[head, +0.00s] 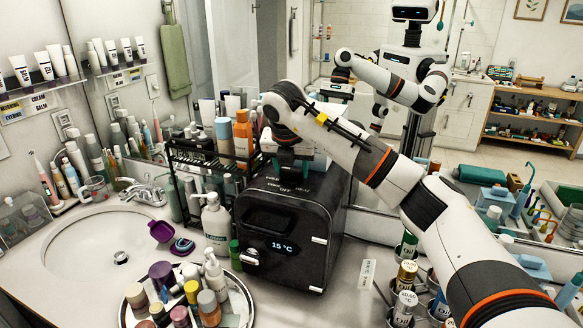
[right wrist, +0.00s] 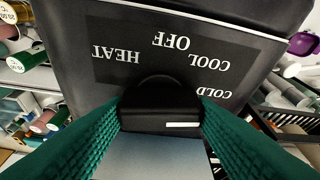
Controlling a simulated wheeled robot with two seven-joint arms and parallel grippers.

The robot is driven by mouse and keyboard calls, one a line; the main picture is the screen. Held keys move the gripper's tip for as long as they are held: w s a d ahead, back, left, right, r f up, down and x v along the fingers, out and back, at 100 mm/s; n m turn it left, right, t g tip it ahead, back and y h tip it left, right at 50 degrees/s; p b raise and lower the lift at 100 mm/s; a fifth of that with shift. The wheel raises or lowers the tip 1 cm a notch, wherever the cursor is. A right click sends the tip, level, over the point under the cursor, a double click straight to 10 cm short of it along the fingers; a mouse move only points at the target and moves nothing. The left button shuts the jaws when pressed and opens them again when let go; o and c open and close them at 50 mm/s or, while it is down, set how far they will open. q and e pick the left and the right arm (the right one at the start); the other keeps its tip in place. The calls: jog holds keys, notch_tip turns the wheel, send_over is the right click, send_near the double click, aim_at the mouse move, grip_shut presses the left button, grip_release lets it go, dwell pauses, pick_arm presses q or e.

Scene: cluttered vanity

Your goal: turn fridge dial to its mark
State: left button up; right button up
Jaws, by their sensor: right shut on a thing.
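The mini fridge (head: 285,228) is a black box on the counter, with a front display (head: 284,246) reading 15 °C. Its top shows in the right wrist view with the labels HEAT (right wrist: 115,53), OFF (right wrist: 171,41), COOL (right wrist: 210,61) and COLD (right wrist: 214,93), upside down there. The black dial (right wrist: 160,104) sits below these labels in that view and has a short white line on it. The arm hides the dial in the head view.
A black wire rack (head: 205,160) with bottles stands close to the left of the fridge. A pump bottle (head: 216,222) and a round tray (head: 248,292) of bottles are in front and left. Several cans (head: 404,290) stand at the right. A mirror is behind.

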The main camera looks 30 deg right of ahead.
aim_at(291, 169)
jog(key=o, duration=1)
jog(key=shift+r, duration=0.1)
jog(key=shift+r, duration=0.2)
jog(key=b+v, duration=0.2)
jog(key=v, duration=0.2)
jog(key=shift+s+a+r, duration=0.15)
jog(key=shift+r, duration=0.1)
jog(key=v, duration=0.7)
jog(key=shift+f, duration=0.1)
